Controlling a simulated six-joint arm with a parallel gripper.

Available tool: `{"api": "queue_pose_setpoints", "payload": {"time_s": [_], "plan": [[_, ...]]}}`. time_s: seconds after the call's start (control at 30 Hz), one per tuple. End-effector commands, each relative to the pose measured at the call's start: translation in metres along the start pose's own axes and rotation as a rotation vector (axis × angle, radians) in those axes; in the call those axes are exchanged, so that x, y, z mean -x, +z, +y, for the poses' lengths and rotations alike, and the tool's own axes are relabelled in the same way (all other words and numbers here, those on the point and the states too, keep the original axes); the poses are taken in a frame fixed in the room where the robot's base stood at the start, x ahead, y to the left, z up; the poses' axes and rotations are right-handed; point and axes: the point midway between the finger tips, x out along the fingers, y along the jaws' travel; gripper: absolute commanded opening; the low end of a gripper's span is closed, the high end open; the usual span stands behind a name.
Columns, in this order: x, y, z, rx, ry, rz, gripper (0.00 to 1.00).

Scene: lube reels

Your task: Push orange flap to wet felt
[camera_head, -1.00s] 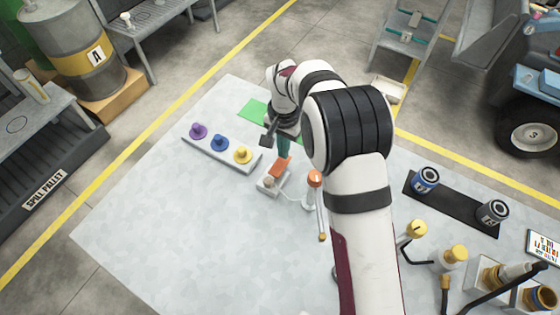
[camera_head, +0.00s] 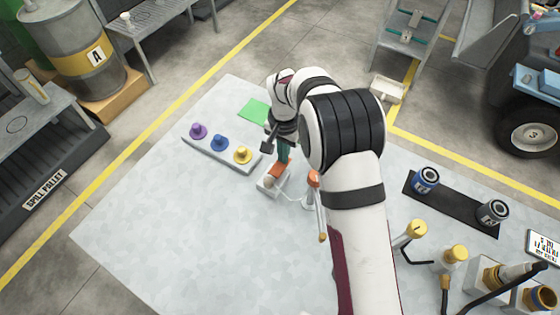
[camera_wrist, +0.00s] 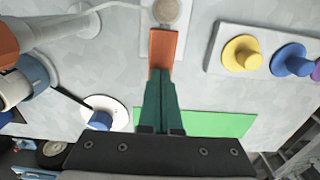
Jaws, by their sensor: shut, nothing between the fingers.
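The orange flap (camera_head: 281,169) sits on a small white base (camera_head: 267,186). In the wrist view the flap (camera_wrist: 163,46) reaches from my fingertips toward a round pale pad (camera_wrist: 166,11), which looks like the felt. The pad (camera_head: 268,180) is small in the head view. My gripper (camera_head: 284,156) has green fingers and is shut and empty. Its fingertips (camera_wrist: 160,76) overlap the near end of the flap in the wrist view. I cannot tell whether they touch it. Part of the flap is hidden behind the fingers.
A tray (camera_head: 215,158) with purple, blue and yellow knobs lies to the left. A green square (camera_head: 254,113) lies behind it. An orange-topped dispenser (camera_head: 314,184) stands close on the right of the flap. The table's front left is clear.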

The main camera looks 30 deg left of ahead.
Motion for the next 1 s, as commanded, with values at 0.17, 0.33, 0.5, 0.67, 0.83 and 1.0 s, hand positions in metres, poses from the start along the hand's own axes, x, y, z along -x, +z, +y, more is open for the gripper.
{"api": "queue_pose_setpoints", "payload": {"time_s": [0.17, 0.33, 0.5, 0.67, 0.83, 1.0], "plan": [[0.021, 0.0, 0.0, 0.0, -0.001, 0.001, 0.0], [0.04, 0.0, 0.0, -0.001, -0.002, 0.001, 0.0], [0.059, 0.0, 0.0, 0.0, -0.001, 0.002, 0.0], [0.069, 0.0, 0.0, -0.001, -0.001, 0.0, 0.0], [0.07, 0.0, 0.0, 0.0, 0.0, 0.0, 0.0], [0.07, 0.0, 0.0, 0.0, 0.0, 0.0, 0.0]]}}
